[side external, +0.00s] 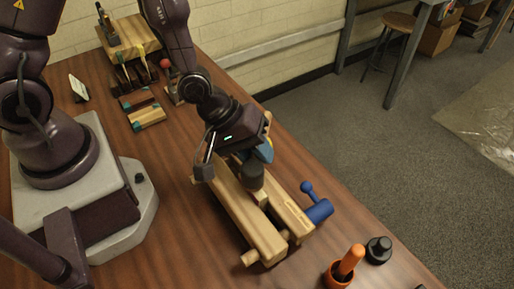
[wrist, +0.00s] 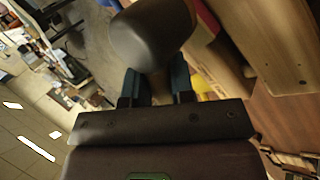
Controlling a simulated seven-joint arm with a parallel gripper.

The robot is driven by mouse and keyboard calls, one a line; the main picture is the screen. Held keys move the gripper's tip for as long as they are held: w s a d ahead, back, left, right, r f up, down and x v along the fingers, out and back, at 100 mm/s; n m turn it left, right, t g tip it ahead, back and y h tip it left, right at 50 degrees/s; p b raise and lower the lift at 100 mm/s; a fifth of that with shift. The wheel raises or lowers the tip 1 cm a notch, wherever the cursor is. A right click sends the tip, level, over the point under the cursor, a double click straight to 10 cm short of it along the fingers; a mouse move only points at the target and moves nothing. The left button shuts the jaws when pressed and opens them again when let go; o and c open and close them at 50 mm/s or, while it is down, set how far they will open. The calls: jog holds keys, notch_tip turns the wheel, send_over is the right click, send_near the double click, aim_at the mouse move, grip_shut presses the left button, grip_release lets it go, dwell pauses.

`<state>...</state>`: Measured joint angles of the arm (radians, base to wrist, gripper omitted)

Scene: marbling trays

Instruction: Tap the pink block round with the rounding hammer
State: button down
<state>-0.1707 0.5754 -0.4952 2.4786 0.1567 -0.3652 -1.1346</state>
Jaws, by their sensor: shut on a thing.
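My gripper (side external: 262,152) is shut on the rounding hammer, over the wooden vise. The hammer's dark, rounded head (side external: 251,173) hangs just above the vise in the side view; I cannot tell whether it touches anything. In the wrist view the grey-brown head (wrist: 150,35) sits just beyond my teal fingertips (wrist: 154,78), and a bit of yellow (wrist: 206,97) shows beside them. The wooden vise (side external: 240,215) has two long beams and a blue screw handle (side external: 319,210). A small pale piece (side external: 262,198) shows under the head. I cannot make out the pink block for certain.
An orange tool in an orange cup (side external: 343,268) and a black knob (side external: 378,248) stand at the front right of the table. A tool rack (side external: 128,38) and small teal-ended blocks (side external: 148,116) are at the back left. Bare table lies left of the vise.

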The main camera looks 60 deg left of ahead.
jog(key=shift+f, duration=0.15)
jog(key=shift+r, duration=0.25)
jog(key=shift+r, duration=0.4)
jog(key=shift+f, duration=0.4)
jog(key=shift+f, duration=0.2)
jog(key=shift+r, duration=0.1)
dwell(0.3)
jog(key=shift+r, duration=2.5)
